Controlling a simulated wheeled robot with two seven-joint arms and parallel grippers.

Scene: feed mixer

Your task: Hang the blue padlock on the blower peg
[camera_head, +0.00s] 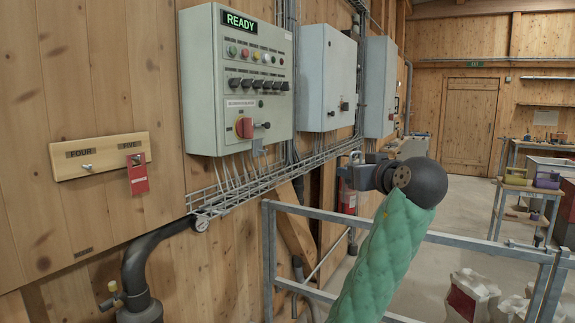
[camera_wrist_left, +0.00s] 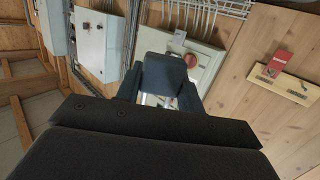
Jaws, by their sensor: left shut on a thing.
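My left gripper (camera_head: 357,172) is at the end of the green-sleeved arm, in front of the wall cabinets and clear of the wall. It is shut on a dark blue-grey block, which I take to be the blue padlock (camera_wrist_left: 166,74); its colour is dull and its shackle is not clear. A wooden peg board (camera_head: 62,167) is on the wall at the left, well away from the gripper. Its FOUR peg (camera_head: 87,167) is bare, and a red tag (camera_head: 138,179) hangs at FIVE. I can read no blower label. My right gripper is out of view.
The grey control panel (camera_head: 222,110) shows READY and has a red rotary switch (camera_head: 244,127) with a small grey piece below it. A wire tray (camera_head: 240,189) and a dark pipe (camera_head: 136,268) run along the wall.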

